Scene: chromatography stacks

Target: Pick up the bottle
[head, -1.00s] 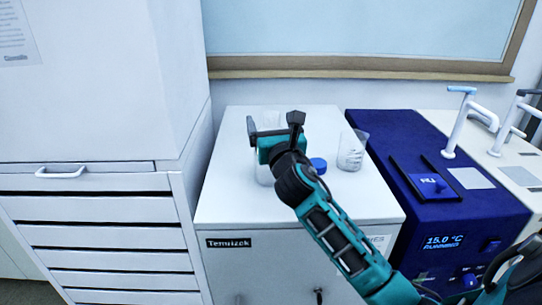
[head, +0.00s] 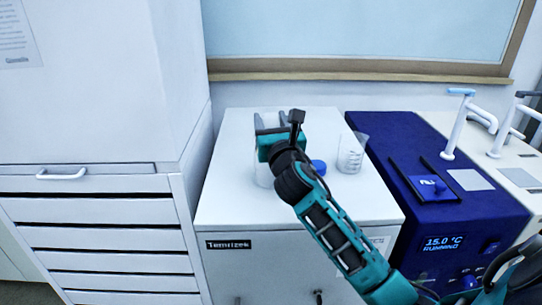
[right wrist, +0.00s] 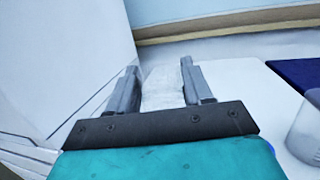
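A clear, whitish bottle (head: 263,177) stands on the white cabinet top, mostly hidden behind my right gripper (head: 271,122) in the head view. In the right wrist view the bottle (right wrist: 163,88) fills the gap between the two grey fingers of the right gripper (right wrist: 161,86). The fingers lie along its sides and look closed on it. I cannot tell whether it is lifted. My left gripper is not in view.
A blue-capped item (head: 318,167) is partly hidden behind my right arm. A clear beaker (head: 351,158) stands right of it. A dark blue device (head: 400,140) adjoins the cabinet top (head: 235,200). A tall white drawer cabinet (head: 90,90) stands left.

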